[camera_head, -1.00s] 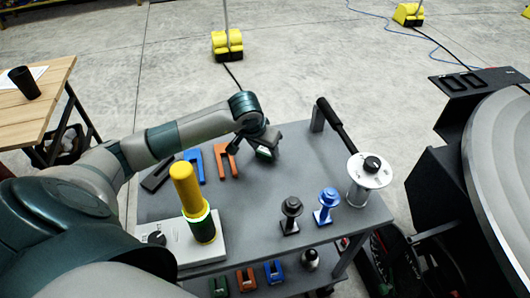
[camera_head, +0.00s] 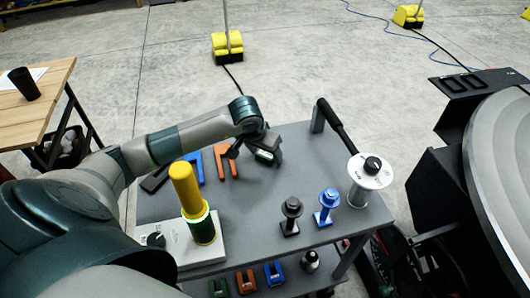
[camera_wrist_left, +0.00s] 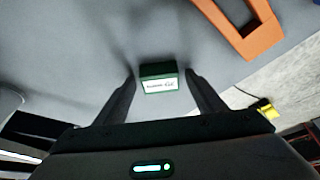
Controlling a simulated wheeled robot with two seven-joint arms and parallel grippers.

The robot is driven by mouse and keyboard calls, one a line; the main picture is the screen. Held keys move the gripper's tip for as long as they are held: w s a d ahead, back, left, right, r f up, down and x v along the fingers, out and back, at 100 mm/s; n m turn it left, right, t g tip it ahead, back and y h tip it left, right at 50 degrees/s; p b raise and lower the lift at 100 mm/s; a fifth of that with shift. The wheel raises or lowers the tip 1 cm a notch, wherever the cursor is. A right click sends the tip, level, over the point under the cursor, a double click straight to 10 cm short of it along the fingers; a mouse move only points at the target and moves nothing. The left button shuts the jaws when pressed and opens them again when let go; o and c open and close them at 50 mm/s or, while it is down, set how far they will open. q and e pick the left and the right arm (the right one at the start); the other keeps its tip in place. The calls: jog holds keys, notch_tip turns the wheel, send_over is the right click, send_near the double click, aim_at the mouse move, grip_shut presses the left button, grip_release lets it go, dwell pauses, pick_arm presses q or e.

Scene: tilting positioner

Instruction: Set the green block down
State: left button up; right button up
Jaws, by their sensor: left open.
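The green block (camera_wrist_left: 160,78), dark green with a white label, sits between the spread fingers of my left gripper (camera_wrist_left: 160,88) in the left wrist view. A gap shows on each side of it. In the head view, the left gripper (camera_head: 254,153) is open over the grey table top (camera_head: 270,188), near its back edge. The block (camera_head: 265,156) shows there between the fingers, partly hidden. It appears to rest on the table; its underside is hidden. My right gripper is not in view.
Orange (camera_head: 226,163) and blue (camera_head: 196,170) forked brackets lie left of the gripper. A yellow cylinder (camera_head: 186,190) stands front left. Black (camera_head: 291,212) and blue (camera_head: 327,205) knobbed pieces and a white-topped post (camera_head: 366,172) stand to the right. The table's middle is clear.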

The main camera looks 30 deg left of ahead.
pick_arm(q)
jog(key=shift+r, duration=0.1)
jog(key=shift+r, duration=0.1)
jog(key=b+v, duration=0.3)
jog(key=v, duration=0.8)
jog(key=shift+s+r, duration=0.15)
jog(key=shift+r, duration=0.25)
